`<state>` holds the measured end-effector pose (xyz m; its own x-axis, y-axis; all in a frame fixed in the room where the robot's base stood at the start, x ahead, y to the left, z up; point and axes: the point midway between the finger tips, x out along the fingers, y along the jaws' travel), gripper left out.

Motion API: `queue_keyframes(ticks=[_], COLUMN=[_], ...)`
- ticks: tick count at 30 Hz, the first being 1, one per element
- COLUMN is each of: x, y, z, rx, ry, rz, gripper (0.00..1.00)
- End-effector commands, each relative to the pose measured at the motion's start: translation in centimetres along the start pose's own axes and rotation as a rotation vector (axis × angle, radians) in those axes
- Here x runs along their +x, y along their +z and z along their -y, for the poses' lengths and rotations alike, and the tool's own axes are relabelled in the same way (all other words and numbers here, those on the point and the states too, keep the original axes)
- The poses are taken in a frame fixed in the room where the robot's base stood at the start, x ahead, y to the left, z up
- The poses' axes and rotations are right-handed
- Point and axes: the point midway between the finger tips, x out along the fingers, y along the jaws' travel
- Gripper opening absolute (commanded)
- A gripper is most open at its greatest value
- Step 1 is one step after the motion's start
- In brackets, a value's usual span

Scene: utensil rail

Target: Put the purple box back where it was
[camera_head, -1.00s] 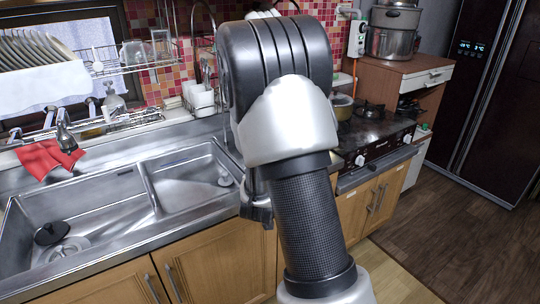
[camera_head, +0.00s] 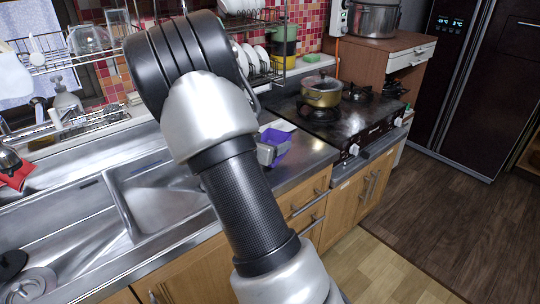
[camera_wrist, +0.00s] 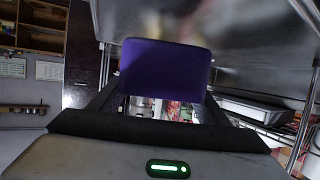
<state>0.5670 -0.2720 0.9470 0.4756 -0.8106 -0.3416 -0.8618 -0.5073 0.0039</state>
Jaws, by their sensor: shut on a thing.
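The purple box (camera_head: 275,143) shows in the head view just right of my forearm, over the counter strip between the sink and the stove. It fills the upper middle of the wrist view (camera_wrist: 165,70), between the fingers. My gripper (camera_head: 266,152) is shut on the purple box; my arm hides part of the gripper. I cannot tell whether the box touches the counter.
The sink (camera_head: 160,195) lies to the left. The stove (camera_head: 345,128) with a brass-coloured pot (camera_head: 321,92) is to the right. A dish rack (camera_head: 283,45) with plates stands behind. Some counter (camera_head: 305,160) beside the box is clear.

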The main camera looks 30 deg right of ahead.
Motion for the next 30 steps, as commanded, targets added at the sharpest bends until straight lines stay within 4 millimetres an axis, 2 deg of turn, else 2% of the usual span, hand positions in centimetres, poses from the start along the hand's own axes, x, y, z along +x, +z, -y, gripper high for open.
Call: queue_keyframes(ticks=[7, 19, 20, 21, 23, 30], x=[1.2, 1.4, 1.3, 1.3, 1.3, 1.3], y=[3.2, 3.7, 3.6, 3.6, 3.6, 3.6], z=[-0.1, 0.0, 0.0, 0.0, 0.0, 0.0], rx=[-0.002, 0.0, 0.0, 0.0, 0.0, 0.0], ry=[0.001, 0.0, 0.0, -0.001, 0.0, -0.001], rz=[0.002, 0.0, 0.001, 0.001, 0.001, 0.001], gripper=[0.29, 0.29, 0.75, 0.82, 0.89, 0.89])
